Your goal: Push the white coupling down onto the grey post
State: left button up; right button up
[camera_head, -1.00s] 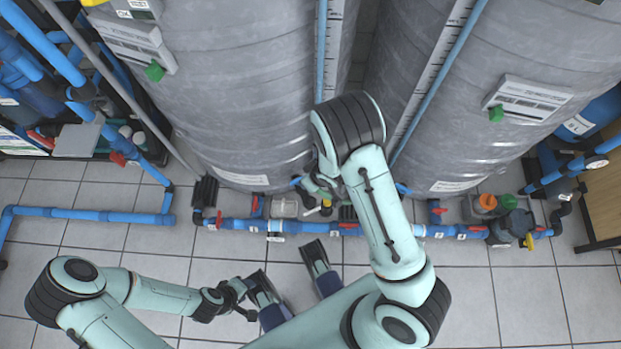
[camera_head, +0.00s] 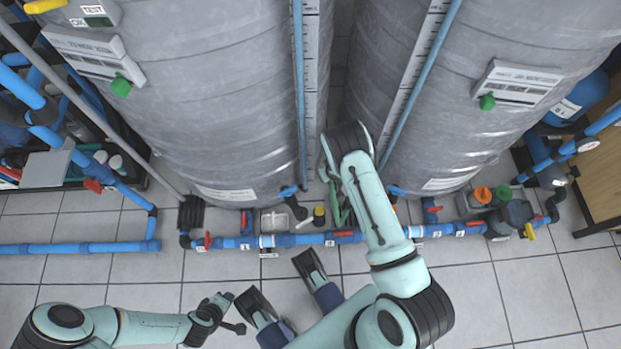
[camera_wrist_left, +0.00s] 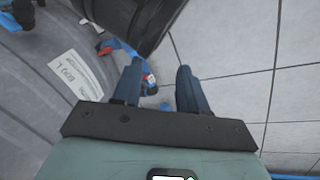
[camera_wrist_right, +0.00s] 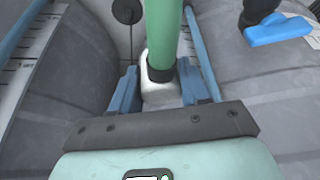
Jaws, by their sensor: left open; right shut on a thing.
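My right gripper (camera_wrist_right: 158,82) is shut on a white piece (camera_wrist_right: 158,94), which looks like the coupling, in the right wrist view. A green tube (camera_wrist_right: 162,30) with a black collar rises from that piece. In the head view a green rod (camera_head: 336,204) shows beside my right arm, which hides most of the right gripper. I cannot make out the grey post or whether the white piece touches it. My left gripper (camera_head: 222,308) is open and empty over the tiles; its fingers stand apart in the left wrist view (camera_wrist_left: 158,82).
Two large grey tanks (camera_head: 225,100) (camera_head: 490,70) stand at the back with a narrow gap between them. A blue pipe (camera_head: 300,239) with red valves runs along the floor before them. A clear box (camera_head: 273,222) sits behind the pipe. Tiles on the left are clear.

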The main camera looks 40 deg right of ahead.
jog(key=shift+m+h, duration=0.3)
jog(key=shift+m, duration=0.5)
jog(key=d+f, duration=0.3)
jog(key=d+f+b, duration=0.1)
jog(key=d+f, duration=0.1)
jog(key=shift+s, duration=0.25)
pick_arm(q)
jog(key=shift+w+a+f, duration=0.5)
jog(key=shift+w+f, duration=0.2)
jog(key=shift+w, duration=0.15)
pick_arm(e)
jog(key=shift+f, duration=0.1)
jog(key=shift+a+f+b, duration=0.1)
jog(key=shift+f+b, duration=1.25)
jog(key=shift+f, duration=0.75)
pick_arm(q)
jog(key=s+a+f+g, duration=0.1)
jog(key=s+f+g, duration=0.1)
jog(key=s+f, duration=0.4)
jog(key=shift+s+n+b, duration=0.3)
jog(key=shift+s+b, duration=0.15)
jog(key=shift+s, duration=0.25)
pick_arm(e)
jog(key=shift+f, duration=0.75)
pick_arm(q)
jog(key=shift+f+b, duration=0.25)
jog(key=shift+b, duration=0.05)
